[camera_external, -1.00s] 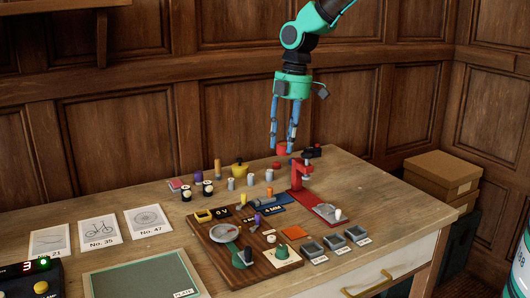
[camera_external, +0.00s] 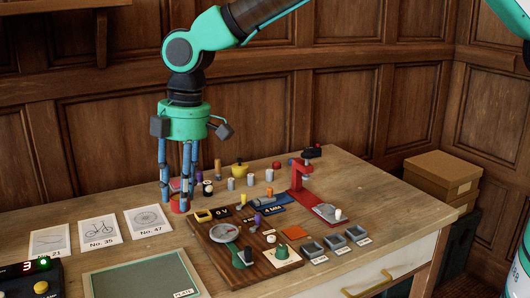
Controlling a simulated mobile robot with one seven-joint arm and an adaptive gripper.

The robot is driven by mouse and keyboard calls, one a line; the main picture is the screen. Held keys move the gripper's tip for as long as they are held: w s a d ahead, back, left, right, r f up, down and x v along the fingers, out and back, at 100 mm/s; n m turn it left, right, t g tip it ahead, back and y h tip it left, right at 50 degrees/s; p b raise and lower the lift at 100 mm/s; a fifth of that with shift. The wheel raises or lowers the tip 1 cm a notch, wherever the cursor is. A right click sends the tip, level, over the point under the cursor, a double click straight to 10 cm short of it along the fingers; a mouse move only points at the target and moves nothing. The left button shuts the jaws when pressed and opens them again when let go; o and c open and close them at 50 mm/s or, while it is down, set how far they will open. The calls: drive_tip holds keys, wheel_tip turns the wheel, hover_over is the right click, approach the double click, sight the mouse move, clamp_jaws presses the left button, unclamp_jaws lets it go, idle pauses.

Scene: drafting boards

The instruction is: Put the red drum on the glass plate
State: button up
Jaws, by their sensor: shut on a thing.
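The red drum (camera_external: 179,204) is between the blue fingertips of my gripper (camera_external: 177,203), which is shut on it. The fingers point straight down and partly cover the drum. The drum is low over the left back part of the table; I cannot tell whether it touches the wood. The glass plate (camera_external: 142,275) is a flat grey-green rectangle with a pale green rim and a small label, lying at the front left. My gripper is behind it and a little to its right, apart from it.
Picture cards (camera_external: 100,228) lie left of the drum. A wooden board (camera_external: 268,268) with a dial and small parts is to its right. Black-and-white cylinders (camera_external: 207,188) stand close behind it. A red stand (camera_external: 301,180) is further right. A black display box (camera_external: 30,280) is at front left.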

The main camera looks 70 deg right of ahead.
drive_tip(key=a, duration=0.7)
hover_over(170, 285)
drive_tip(key=shift+s+d+f, duration=0.1)
drive_tip(key=shift+f, duration=1.15)
drive_tip(key=shift+s+f, duration=0.1)
drive_tip(key=shift+f, duration=1.1)
drive_tip(key=shift+f+b, duration=1)
drive_tip(key=shift+f, duration=2.15)
drive_tip(key=shift+f+b, duration=0.45)
drive_tip(key=shift+f, duration=1.4)
drive_tip(key=shift+f, duration=0.1)
